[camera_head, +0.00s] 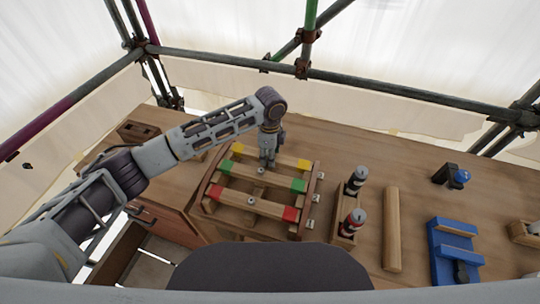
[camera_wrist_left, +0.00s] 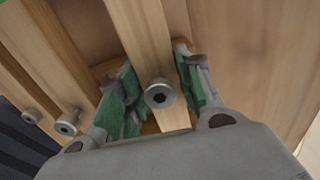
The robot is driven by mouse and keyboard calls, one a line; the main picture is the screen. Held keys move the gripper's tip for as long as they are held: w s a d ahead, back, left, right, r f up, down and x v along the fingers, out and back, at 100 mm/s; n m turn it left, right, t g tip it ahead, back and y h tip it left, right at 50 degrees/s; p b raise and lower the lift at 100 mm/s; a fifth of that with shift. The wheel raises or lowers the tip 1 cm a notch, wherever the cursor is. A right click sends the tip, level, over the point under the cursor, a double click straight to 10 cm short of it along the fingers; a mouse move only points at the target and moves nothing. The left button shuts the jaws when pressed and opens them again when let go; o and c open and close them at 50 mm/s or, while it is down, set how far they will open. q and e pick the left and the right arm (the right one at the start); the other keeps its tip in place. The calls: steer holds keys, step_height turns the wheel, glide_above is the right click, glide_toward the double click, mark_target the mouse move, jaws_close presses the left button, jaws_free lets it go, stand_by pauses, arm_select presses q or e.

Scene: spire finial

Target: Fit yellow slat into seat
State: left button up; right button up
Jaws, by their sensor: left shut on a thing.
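The yellow slat (camera_head: 288,160) is a pale wooden bar with yellow ends. It lies across the far end of a wooden frame (camera_head: 310,200), between the frame's two side rails. My left gripper (camera_head: 268,163) comes down from above on the slat's middle. In the left wrist view its green-padded fingers (camera_wrist_left: 157,90) are shut on the slat (camera_wrist_left: 147,40), one on each side, with a round metal knob (camera_wrist_left: 159,94) between them. The seats under the slat's ends are too small or hidden to tell whether it is fully down.
A green-ended slat (camera_head: 270,180) and a red-ended slat (camera_head: 255,206) cross the same frame nearer me. To the right are a holder with two dark tools (camera_head: 350,222), a long wooden bar (camera_head: 391,230) and a blue tray (camera_head: 437,250).

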arm_select(q)
steer(key=shift+f, duration=0.2)
steer(key=shift+f, duration=0.1)
steer(key=o, duration=1.1)
step_height(320, 180, up, 12)
steer(key=shift+r+b, duration=0.15)
steer(key=shift+b, duration=0.15)
steer(key=shift+s, duration=0.15)
stand_by(0.8)
